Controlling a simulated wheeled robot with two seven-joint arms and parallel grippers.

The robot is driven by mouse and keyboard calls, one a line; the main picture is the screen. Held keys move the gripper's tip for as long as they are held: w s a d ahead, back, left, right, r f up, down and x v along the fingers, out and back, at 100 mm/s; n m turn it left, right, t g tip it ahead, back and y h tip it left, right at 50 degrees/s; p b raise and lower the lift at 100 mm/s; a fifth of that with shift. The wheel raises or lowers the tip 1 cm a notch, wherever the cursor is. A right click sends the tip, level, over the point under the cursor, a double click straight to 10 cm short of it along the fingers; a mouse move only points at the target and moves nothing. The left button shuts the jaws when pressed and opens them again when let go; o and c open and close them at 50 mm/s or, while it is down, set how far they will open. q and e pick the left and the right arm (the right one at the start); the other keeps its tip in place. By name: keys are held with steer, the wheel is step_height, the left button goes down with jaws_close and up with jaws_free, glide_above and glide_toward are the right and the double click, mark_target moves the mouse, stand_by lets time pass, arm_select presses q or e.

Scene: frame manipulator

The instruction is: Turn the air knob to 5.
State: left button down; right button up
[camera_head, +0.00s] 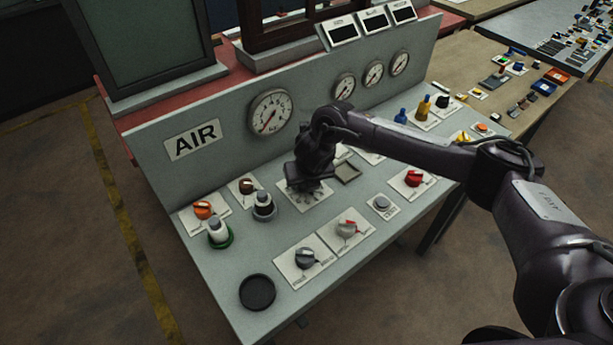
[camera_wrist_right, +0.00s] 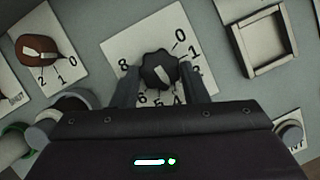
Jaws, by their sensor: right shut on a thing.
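The air knob (camera_wrist_right: 158,70) is a dark, lobed knob on a white dial plate (camera_wrist_right: 118,50) printed with numbers; 8, 0, 1, 6, 5 and 4 show, some partly covered. A pale mark lies on the knob's top, but I cannot tell exactly which number it points to. My right gripper (camera_wrist_right: 159,82) has one finger on each side of the knob and is shut on it. In the head view my right gripper (camera_head: 308,178) hides the knob above its dial plate (camera_head: 304,199). A round gauge (camera_head: 270,111) stands beside the AIR label (camera_head: 193,140). My left gripper is not in view.
Near the gripper are an orange knob (camera_head: 203,210), a black-and-white button (camera_head: 263,206), a square frame (camera_head: 347,172) and a red knob (camera_head: 413,178). Grey knobs (camera_head: 306,258) sit toward the panel's front edge. The panel's front left has a black round disc (camera_head: 257,292).

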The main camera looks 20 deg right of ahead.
steer(key=m+p, duration=0.1)
steer(key=m+h, duration=0.1)
steer(key=m+p, duration=0.1)
steer(key=shift+w+a+r+m+p, duration=0.15)
steer(key=shift+a+r+m+p, duration=0.15)
steer(key=shift+m, duration=0.1)
steer(key=shift+w+f+m+g+h+p, duration=0.1)
steer(key=shift+m+g+h+p, duration=0.1)
steer(key=shift+m+h+p, duration=0.5)
steer(key=shift+f+m+g+h+p, duration=0.15)
steer(key=shift+m+p, duration=0.35)
steer(key=shift+m, duration=0.6)
steer(key=o, duration=1)
